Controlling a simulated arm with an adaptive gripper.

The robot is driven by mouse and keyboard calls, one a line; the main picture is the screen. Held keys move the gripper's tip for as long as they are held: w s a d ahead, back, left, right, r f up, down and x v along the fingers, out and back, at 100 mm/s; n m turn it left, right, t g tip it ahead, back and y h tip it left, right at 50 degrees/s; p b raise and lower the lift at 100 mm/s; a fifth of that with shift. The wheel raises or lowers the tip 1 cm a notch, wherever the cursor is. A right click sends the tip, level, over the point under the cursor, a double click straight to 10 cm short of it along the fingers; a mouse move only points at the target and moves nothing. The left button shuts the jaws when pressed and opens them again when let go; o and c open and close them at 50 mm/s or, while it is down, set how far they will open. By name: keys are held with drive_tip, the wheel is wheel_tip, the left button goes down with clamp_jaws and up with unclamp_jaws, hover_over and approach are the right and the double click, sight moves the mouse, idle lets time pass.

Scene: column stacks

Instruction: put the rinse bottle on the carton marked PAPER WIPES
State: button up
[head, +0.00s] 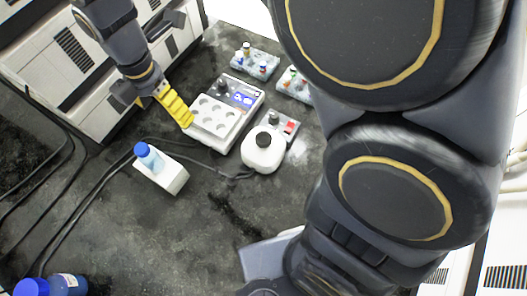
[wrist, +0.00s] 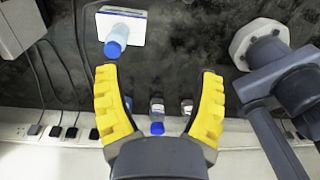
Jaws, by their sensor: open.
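The rinse bottle, pale blue and translucent with a blue cap (head: 141,149), appears to stand upright on a white carton (head: 175,182) on the dark bench. In the wrist view the bottle (wrist: 117,40) and the carton (wrist: 133,28) lie beyond the left finger. The carton's print is too small to read. My gripper (head: 172,108) has yellow fingers and is open and empty. It is above and behind the carton in the head view, apart from the bottle. In the wrist view the gripper's fingers (wrist: 158,72) are spread wide.
Small racks (head: 255,63) are behind. Blue-capped bottles (head: 65,285) are at front left. Cables (head: 75,225) cross the bench. My arm links cover the right side.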

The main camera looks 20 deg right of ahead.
drive_tip(key=s+d+r+m, duration=0.1)
drive_tip(key=s+d+m, duration=0.7)
drive_tip(key=m, duration=0.5)
drive_tip(key=s+d+r+m+g, duration=0.1)
drive_tip(key=s+d+m, duration=0.7)
drive_tip(key=m, duration=0.6)
drive_tip(key=shift+s+d+r, duration=0.25)
drive_tip(key=shift+d+r, duration=0.15)
drive_tip(key=shift+d, duration=0.45)
